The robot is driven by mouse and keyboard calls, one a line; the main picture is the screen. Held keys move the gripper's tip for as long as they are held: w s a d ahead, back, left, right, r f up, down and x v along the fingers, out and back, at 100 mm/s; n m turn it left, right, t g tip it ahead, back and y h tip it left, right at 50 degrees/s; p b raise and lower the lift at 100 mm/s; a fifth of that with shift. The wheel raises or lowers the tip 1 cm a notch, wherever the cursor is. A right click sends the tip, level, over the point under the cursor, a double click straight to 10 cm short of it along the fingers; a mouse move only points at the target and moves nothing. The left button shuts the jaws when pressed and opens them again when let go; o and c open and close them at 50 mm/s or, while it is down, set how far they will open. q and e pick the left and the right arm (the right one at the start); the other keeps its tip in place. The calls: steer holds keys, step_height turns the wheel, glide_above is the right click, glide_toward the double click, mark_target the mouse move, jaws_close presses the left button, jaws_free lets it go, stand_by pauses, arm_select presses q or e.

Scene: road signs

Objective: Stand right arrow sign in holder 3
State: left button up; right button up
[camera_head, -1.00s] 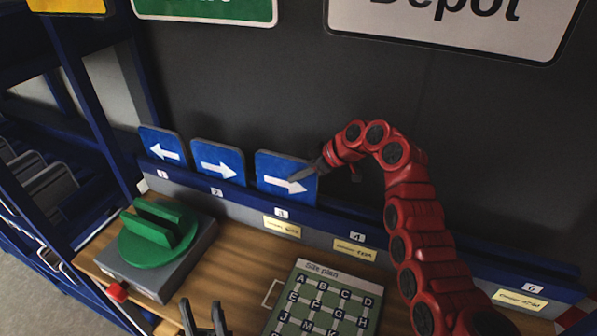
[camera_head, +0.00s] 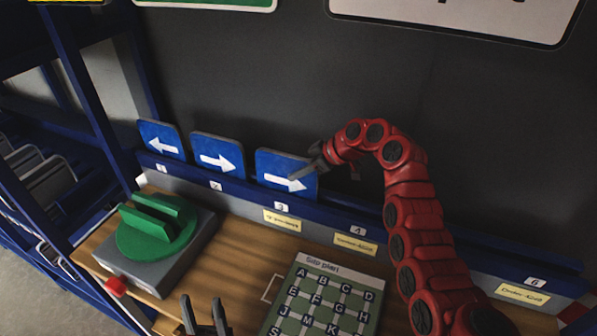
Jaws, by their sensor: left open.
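A blue sign with a white right arrow (camera_head: 273,166) stands upright in the holder rail at the label 3 (camera_head: 281,207). My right gripper (camera_head: 308,165) is at this sign's right edge, with one finger across its front. The other finger is partly hidden, so I cannot tell whether the jaws grip the sign. Another right arrow sign (camera_head: 217,151) stands at label 2 (camera_head: 216,185), and a left arrow sign (camera_head: 163,135) stands at label 1 (camera_head: 162,168). My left gripper (camera_head: 204,303) is open and empty at the bottom edge, well away from the signs.
A green slotted turntable (camera_head: 150,240) on a grey base sits at the left of the wooden bench. A site plan board (camera_head: 323,268) lies at the front middle. The blue rail (camera_head: 440,240) is empty by labels 4 and 6. A dark wall rises behind.

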steer(key=o, duration=0.5)
steer(key=shift+d+r, duration=0.1)
steer(key=shift+s+d+r, duration=0.1)
steer(key=shift+d+r, duration=0.1)
steer(key=shift+b+v, duration=2.05)
steer(key=shift+v, duration=6.3)
steer(key=shift+s+f, duration=0.1)
